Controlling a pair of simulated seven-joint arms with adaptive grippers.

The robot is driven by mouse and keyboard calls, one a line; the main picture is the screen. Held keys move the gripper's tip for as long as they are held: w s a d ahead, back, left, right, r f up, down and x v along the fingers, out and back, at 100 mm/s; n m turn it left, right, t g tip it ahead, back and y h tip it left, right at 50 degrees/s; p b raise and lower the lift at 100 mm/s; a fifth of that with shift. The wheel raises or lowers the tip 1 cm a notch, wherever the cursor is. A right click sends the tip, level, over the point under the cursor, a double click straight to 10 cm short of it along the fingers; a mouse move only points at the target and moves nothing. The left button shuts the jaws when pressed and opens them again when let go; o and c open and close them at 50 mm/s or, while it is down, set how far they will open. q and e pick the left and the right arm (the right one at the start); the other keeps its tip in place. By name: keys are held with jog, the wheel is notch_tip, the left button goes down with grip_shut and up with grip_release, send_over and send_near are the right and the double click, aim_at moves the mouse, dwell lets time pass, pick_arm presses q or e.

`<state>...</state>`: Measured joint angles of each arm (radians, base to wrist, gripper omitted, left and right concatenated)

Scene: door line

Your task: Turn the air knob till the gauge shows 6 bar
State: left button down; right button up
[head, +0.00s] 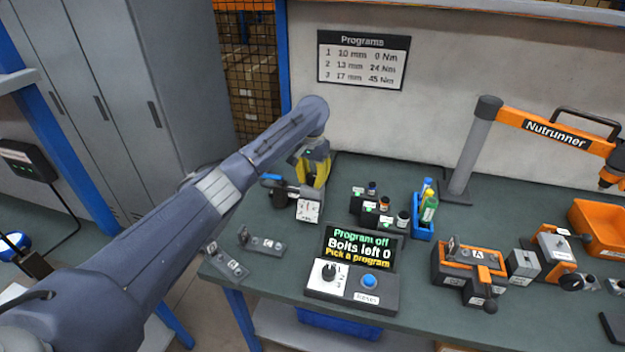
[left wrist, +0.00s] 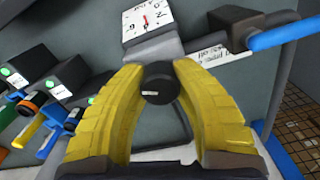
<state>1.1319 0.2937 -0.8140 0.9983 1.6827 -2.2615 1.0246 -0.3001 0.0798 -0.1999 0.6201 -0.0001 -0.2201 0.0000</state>
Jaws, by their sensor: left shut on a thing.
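The black air knob (left wrist: 160,84) has a white mark and sits between the yellow fingers of my left gripper (left wrist: 157,92), which is shut on it. In the head view my left gripper (head: 316,178) is at the back left of the bench, and its fingers and arm hide the knob. The white gauge (head: 308,210) faces up beside the gripper. It also shows at the top of the left wrist view (left wrist: 148,20), with a short red needle; its figures are too small and tilted to read surely. My right gripper is out of view.
A blue-handled valve (head: 272,179) is left of the gripper. A control box (head: 352,285) reads "Program off, Bolts left 0, Pick a program". Small dark units (head: 371,214) and a blue bottle holder (head: 423,229) stand to the right, with an orange nutrunner arm (head: 545,130) beyond.

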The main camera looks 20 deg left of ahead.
aim_at(312, 175)
pick_arm(q)
jog(key=m, duration=1.2)
jog(key=shift+m, duration=0.4)
dwell(0.4)
jog(key=c, duration=0.9)
grip_release()
notch_tip(312, 175, up, 12)
